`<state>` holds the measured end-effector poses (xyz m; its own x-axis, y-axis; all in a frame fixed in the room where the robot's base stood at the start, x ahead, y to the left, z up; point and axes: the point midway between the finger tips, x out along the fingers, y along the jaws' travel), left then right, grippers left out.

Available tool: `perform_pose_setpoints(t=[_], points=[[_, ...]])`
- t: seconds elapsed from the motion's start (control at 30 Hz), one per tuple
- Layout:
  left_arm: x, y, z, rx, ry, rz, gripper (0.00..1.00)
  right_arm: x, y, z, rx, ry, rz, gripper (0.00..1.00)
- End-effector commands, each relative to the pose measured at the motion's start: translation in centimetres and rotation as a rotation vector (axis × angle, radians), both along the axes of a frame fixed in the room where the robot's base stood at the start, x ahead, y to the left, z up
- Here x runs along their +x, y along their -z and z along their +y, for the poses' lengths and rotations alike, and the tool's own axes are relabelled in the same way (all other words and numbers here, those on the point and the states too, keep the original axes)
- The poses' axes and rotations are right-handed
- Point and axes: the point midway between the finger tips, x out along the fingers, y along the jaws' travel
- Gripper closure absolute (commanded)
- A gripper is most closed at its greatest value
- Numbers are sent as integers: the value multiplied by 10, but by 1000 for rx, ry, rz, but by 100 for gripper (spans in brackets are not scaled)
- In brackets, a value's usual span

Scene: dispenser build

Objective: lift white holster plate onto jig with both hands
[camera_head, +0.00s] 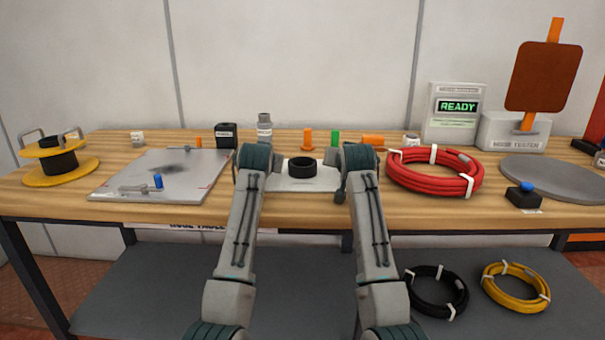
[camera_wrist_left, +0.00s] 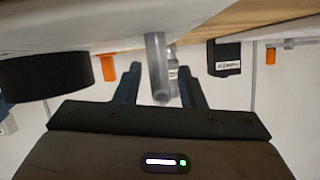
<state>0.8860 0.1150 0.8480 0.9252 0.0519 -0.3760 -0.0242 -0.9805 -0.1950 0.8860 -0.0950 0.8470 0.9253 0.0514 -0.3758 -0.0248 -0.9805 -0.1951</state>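The white holster plate (camera_head: 305,184) lies at the middle of the table with a black ring (camera_head: 302,167) on it. Its pale surface and the black ring also show at the upper left of the left wrist view. My left gripper (camera_wrist_left: 159,88) has its two dark fingers apart, one on each side of a grey tube (camera_wrist_left: 157,66). Gaps show beside the tube. In the head view my wrists stand at the plate's left and right ends and hide the fingers. The right gripper's fingers cannot be made out. A flat grey board (camera_head: 165,172), apparently the jig, lies to the left, with a blue-handled clamp (camera_head: 157,181).
A yellow spool (camera_head: 60,170) stands far left. A red cable coil (camera_head: 435,172) lies right of the plate, close to my right arm. A black box (camera_head: 226,135), a grey bottle (camera_head: 264,128) and small orange and green parts stand behind. A grey disc (camera_head: 570,180) is far right.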

Motion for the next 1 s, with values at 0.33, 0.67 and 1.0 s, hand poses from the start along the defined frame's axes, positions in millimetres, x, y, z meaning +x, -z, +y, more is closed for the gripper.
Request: perform_pose_setpoints(t=[0.33,0.67,1.0], points=[[0,0,0,0,0,0,93,0,0,0,0,0,0,93],[0,0,0,0,0,0,100,0,0,0,0,0,0,100],[0,0,0,0,0,0,100,0,0,0,0,0,0,100]])
